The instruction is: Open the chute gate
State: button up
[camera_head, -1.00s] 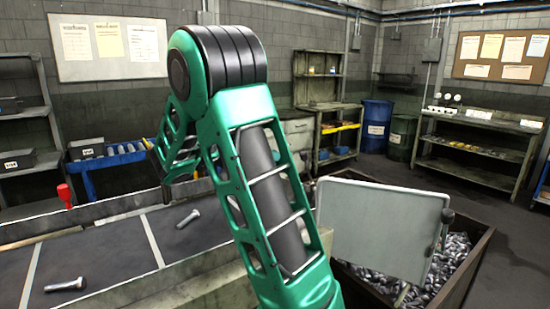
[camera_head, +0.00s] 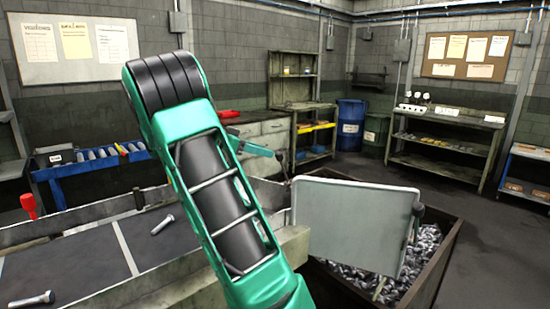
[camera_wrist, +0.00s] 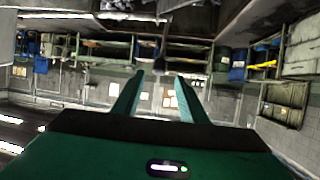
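The chute gate (camera_head: 352,222) is a flat pale grey panel at the end of the conveyor, standing upright and slightly tilted. A dark knob (camera_head: 418,209) sits on its right edge. A bin (camera_head: 448,262) full of bolts lies behind and below it. My gripper (camera_wrist: 158,76) shows two green fingers apart with nothing between them in the wrist view. In the head view, a green far part of my arm (camera_head: 250,147) shows beyond the upper link, above and left of the gate and apart from it. Most of the forearm is hidden.
The conveyor (camera_head: 95,262) carries loose bolts (camera_head: 163,224) at the left. A red handle (camera_head: 29,205) stands by its far rail. Shelving, a blue drum (camera_head: 351,125) and a bench (camera_head: 445,150) line the back. The floor (camera_head: 490,240) right of the bin is clear.

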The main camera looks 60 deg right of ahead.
aim_at(279, 155)
jog(key=x, duration=0.8)
